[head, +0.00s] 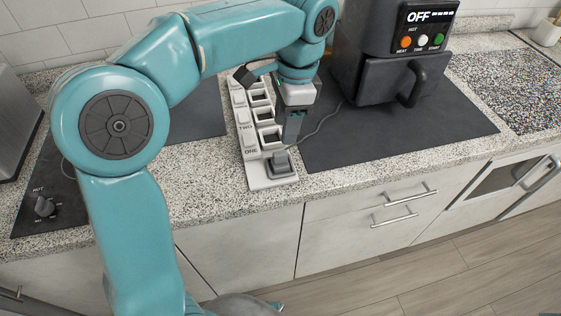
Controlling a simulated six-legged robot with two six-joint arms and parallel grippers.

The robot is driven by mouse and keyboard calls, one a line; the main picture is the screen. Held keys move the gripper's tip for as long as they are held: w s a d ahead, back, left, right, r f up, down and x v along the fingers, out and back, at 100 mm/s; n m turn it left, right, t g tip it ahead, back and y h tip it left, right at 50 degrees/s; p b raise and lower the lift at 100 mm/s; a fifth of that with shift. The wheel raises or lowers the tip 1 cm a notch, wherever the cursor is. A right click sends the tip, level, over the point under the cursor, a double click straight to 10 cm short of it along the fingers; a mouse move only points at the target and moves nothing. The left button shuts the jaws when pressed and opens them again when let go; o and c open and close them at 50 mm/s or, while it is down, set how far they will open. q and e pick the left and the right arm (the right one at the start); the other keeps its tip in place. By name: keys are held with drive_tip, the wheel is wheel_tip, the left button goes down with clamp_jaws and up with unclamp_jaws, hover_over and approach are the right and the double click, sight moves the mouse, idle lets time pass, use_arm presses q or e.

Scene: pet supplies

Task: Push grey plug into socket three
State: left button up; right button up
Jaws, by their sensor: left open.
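A white power strip (259,183) lies on the counter, running away from me, with a row of square sockets and labels reading "ONE" and "TWO" on its left side. I cannot tell how deep the plug sits. My left gripper (293,141) is open, pointing down just above and behind the plug. My right gripper is not in view.
A black appliance (385,55) with an "OFF" display stands at the back right on a dark mat (400,130). A hob knob (45,205) is at the left. The counter's front edge is close to the strip. Speckled counter to the strip's left is clear.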

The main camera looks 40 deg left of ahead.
sight(280, 153)
use_arm(q)
drive_tip(key=shift+s+f, duration=0.1)
drive_tip(key=shift+f, duration=0.75)
drive_tip(key=shift+s+d+f, duration=0.1)
drive_tip(key=shift+s+f, duration=0.15)
drive_tip(key=shift+f, duration=0.15)
drive_tip(key=f, duration=0.2)
drive_tip(key=a+f+b, duration=0.1)
drive_tip(key=f, duration=0.1)
drive_tip(key=shift+s+d+f, duration=0.1)
drive_tip(key=shift+f, duration=0.35)
clamp_jaws()
